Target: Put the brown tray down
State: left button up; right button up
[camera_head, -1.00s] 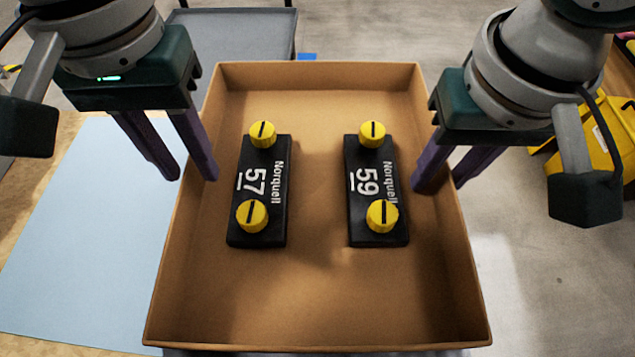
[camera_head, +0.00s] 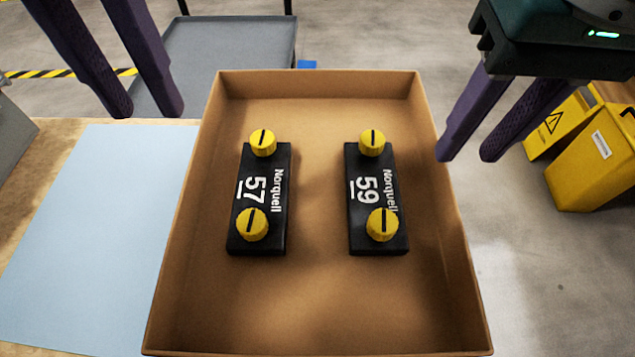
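The brown tray (camera_head: 320,305) is an open, shallow box in the middle of the head view. It holds two black blocks with yellow knobs, one marked 57 (camera_head: 258,198) and one marked 59 (camera_head: 376,198). My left gripper (camera_head: 152,108) is at the upper left, its purple fingers apart, empty and clear of the tray. My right gripper (camera_head: 468,156) is at the upper right, its fingers apart and empty, just off the tray's right wall. What bears the tray is mostly hidden beneath it.
A light blue mat (camera_head: 95,220) lies on a wooden table (camera_head: 60,133) to the left. A grey surface (camera_head: 225,50) stands behind the tray.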

jog(key=shift+s+r, duration=0.15)
jog(key=shift+r, duration=0.95)
jog(key=shift+s+r, duration=0.1)
jog(key=shift+r, duration=1)
